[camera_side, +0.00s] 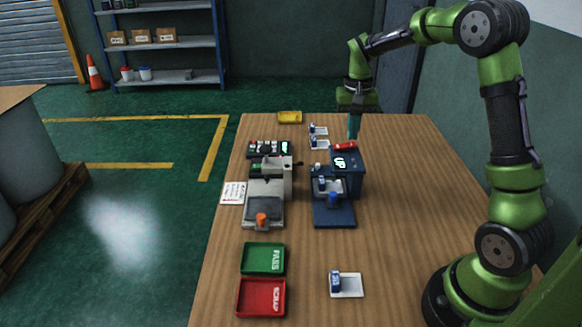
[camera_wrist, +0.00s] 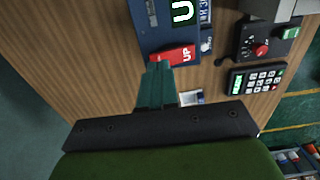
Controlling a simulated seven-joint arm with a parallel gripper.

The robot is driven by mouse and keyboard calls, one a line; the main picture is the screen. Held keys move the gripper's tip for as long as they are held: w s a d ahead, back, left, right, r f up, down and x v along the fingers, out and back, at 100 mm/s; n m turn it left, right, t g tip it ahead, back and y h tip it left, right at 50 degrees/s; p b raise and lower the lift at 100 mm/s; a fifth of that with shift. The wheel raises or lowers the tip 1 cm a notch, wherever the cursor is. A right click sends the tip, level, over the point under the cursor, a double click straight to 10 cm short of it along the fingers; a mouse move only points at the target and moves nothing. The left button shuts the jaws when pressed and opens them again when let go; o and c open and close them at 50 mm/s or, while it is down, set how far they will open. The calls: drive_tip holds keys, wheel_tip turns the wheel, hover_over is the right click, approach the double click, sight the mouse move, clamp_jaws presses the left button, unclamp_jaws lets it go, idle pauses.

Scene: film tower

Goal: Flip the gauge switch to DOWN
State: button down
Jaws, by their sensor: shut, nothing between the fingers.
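The gauge (camera_side: 348,181) is a dark blue machine on the table, and its display shows a lit "UP". Its switch is a red lever (camera_side: 344,146) marked "UP" at the gauge's far edge; it also shows in the wrist view (camera_wrist: 174,55). My gripper (camera_side: 353,138) has teal fingers that point down, shut and empty. In the wrist view the fingertips (camera_wrist: 158,66) are right at the left end of the red lever and overlap it. I cannot tell whether they touch it.
A grey machine (camera_side: 265,189) stands left of the gauge, with a keypad (camera_side: 268,149) behind it. A green PASS tray (camera_side: 263,259) and a red SCRAP tray (camera_side: 260,297) lie nearer. Small blue-and-white parts (camera_side: 319,137) lie behind the gauge. The table's right side is clear.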

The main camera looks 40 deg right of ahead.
sight(351, 146)
drive_tip(key=shift+f, duration=1.05)
idle(0.7)
drive_tip(key=shift+r, duration=3.5)
drive_tip(key=shift+w+d+f, duration=0.1)
drive_tip(key=shift+f, duration=0.1)
drive_tip(key=shift+s+a+f, duration=0.4)
drive_tip(key=shift+f, duration=0.05)
drive_tip(key=s+a+r+n+t+y, duration=0.1)
drive_tip(key=s+a+r+n+t, duration=0.1)
drive_tip(key=s+a, duration=0.6)
drive_tip(key=s+a+r+n+t+y, duration=0.1)
drive_tip(key=s+a+r+n+t, duration=0.2)
drive_tip(key=s+a, duration=0.6)
drive_tip(key=shift+a+r+t, duration=0.6)
drive_tip(key=shift+a+t, duration=0.3)
drive_tip(key=shift+t, duration=0.2)
